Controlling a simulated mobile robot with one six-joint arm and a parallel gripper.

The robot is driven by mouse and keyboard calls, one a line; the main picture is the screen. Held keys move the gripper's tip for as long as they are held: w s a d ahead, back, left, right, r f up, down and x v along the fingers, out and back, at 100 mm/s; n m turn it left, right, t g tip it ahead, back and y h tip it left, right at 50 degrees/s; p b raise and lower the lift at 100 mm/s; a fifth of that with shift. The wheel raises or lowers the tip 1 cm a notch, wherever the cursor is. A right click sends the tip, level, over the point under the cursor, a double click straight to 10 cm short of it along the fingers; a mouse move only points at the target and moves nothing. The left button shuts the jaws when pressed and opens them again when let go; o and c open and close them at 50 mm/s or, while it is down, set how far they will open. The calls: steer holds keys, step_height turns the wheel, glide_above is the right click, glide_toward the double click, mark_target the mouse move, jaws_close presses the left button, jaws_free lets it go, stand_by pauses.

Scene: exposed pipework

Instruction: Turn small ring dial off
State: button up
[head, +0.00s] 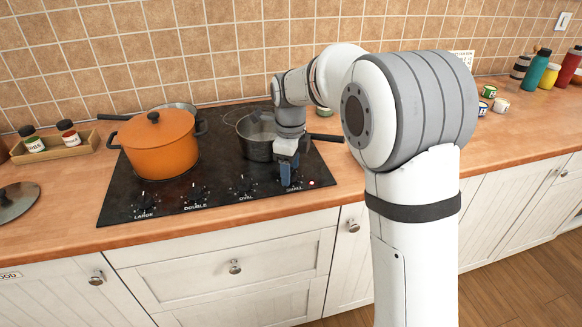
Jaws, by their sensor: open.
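My gripper (287,178) points down over the front right of the black cooktop (224,203), with its jaws open. It is at the place of the small ring dial, directly above the SMALL label (294,189). The gripper covers most or all of that dial, so I cannot tell its setting or whether the fingers touch it. A small reddish light (312,183) shows on the cooktop just right of the gripper.
The oval dial (245,184) is close on the left; the double dial (195,193) and large dial (145,201) are farther left. A dark saucepan (257,150) stands just behind my gripper. An orange pot (157,158) is at left. The front counter edge is clear.

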steer(key=c, duration=1)
steer(key=shift+o, duration=0.2)
